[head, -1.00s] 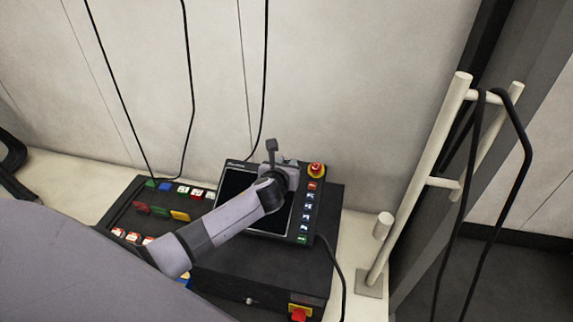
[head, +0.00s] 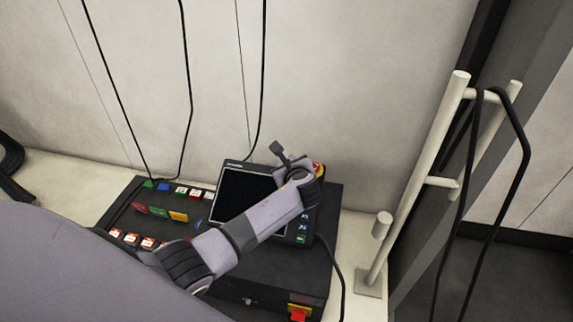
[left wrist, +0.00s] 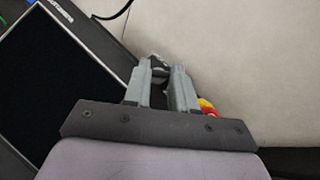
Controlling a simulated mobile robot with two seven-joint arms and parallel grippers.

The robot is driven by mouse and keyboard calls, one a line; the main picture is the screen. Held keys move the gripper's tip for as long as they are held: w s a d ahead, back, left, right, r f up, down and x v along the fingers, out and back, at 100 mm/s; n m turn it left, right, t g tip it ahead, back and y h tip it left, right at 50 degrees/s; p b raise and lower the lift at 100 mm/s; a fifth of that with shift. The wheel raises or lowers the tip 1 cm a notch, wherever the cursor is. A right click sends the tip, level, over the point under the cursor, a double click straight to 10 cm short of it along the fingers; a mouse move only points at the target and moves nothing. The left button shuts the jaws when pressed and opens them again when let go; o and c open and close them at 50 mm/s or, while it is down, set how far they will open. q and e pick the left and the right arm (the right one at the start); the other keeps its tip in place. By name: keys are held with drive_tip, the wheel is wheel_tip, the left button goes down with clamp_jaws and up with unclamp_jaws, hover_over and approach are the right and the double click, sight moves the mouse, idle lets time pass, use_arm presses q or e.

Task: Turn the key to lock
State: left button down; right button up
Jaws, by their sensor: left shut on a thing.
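The teach pendant (head: 240,195), with a dark screen and a column of buttons on its right, lies on a black control box. My left gripper (head: 302,164) is over the pendant's upper right corner, and the arm hides part of the pendant. In the left wrist view its two grey fingers (left wrist: 162,72) are close together, shut on a small dark piece (left wrist: 159,66) between their tips, which looks like the key. The key's shape and angle are too small to tell. A red and yellow emergency stop (head: 318,168) is right beside the gripper, partly hidden. My right gripper is not in view.
Several coloured buttons (head: 160,211) are on the box's left part. A red and yellow switch (head: 298,312) is on its front. A pale wall (head: 340,80) stands close behind. A white post rack (head: 420,185) with a hanging black cable is at the right.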

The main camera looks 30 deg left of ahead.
use_arm(q)
drive_tip(key=n+g+y+b, duration=0.1)
drive_tip(key=n+g, duration=0.1)
drive_tip(key=n, duration=0.1)
drive_tip(key=shift+w+d, duration=0.15)
drive_tip(key=n+g+b, duration=0.1)
drive_tip(key=n+g, duration=0.1)
drive_tip(key=n, duration=0.1)
drive_tip(key=shift+w+f+y+b, duration=0.1)
drive_tip(key=shift+y+b, duration=0.2)
drive_tip(key=shift+y, duration=0.1)
drive_tip(key=shift+w+n+g+b, duration=0.1)
drive_tip(key=shift+n+g+b, duration=0.5)
drive_tip(key=shift+n+b, duration=0.3)
drive_tip(key=n+g+b, duration=0.2)
drive_tip(key=n+b, duration=0.1)
drive_tip(key=shift+w+n+b, duration=0.1)
drive_tip(key=shift+n+b, duration=0.2)
drive_tip(key=shift+b, duration=0.1)
drive_tip(key=shift+r+n+g+h, duration=0.25)
drive_tip(key=shift+n+g+h, duration=0.05)
drive_tip(key=c, duration=0.9)
unclamp_jaws()
drive_tip(key=shift+r, duration=0.1)
